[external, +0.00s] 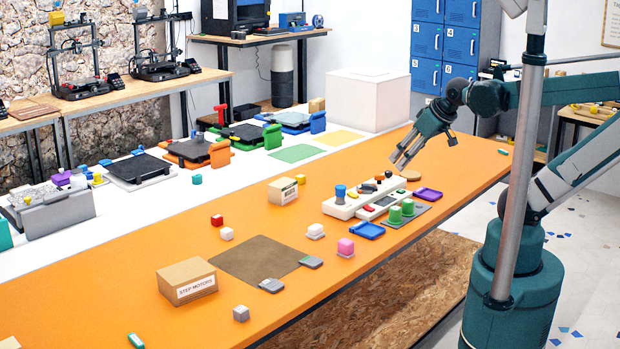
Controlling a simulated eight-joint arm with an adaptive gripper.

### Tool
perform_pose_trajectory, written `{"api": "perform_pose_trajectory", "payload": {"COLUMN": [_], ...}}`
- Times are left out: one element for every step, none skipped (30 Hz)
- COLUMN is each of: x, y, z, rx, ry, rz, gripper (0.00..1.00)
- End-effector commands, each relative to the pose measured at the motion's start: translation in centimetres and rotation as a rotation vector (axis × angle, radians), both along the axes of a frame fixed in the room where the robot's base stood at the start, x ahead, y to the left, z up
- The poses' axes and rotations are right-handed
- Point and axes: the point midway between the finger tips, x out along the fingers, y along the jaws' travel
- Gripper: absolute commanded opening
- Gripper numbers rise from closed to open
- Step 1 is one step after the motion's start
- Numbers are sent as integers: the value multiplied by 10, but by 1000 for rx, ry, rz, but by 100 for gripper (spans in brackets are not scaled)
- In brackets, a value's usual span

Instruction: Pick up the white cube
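A small white cube (227,234) rests on the orange table, left of the middle, just in front of a red cube (217,220). A second whitish block (315,230) sits farther right, near the brown mat. My gripper (401,164) hangs in the air over the right part of the table, above the white console and well to the right of both pale blocks. It points down and to the left. Nothing shows between its fingers, but they are too small to tell whether they are open or shut.
A brown mat (262,258), a "STEP MOTORS" box (187,282), a grey cube (241,313) and a pink block (345,246) stand on the table. A white console (365,197), green cylinders (401,211) and blue tray (368,231) lie below my gripper. The table around the white cube is mostly clear.

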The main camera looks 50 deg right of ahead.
Motion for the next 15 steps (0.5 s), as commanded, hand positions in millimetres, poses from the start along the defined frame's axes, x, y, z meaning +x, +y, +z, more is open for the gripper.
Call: {"api": "perform_pose_trajectory", "payload": {"x": [0, 1, 2, 2, 4, 5, 7, 9, 12, 15, 17, 21, 24, 28, 33], "y": [0, 0, 1, 1, 2, 3, 4, 5, 6, 7, 9, 10, 12, 14, 16], "z": [0, 1, 2, 2, 3, 5, 6, 8, 10, 12, 14, 17, 19, 21, 24], "rx": [-1, -1, -3, -4, -5, -8, -10, -13, -17, -20, -24, -30, -34, -39, -46], "ry": [0, 1, 2, 3, 5, 7, 9, 12, 15, 19, 22, 28, 33, 38, 44], "rz": [1, 3, 5, 8, 12, 18, 22, 28, 37, 46, 54, 67, 77, 88, 104], "gripper": [37, 37, 37, 37, 37, 37, 37, 37, 37, 37, 37, 37, 37, 37, 37]}}
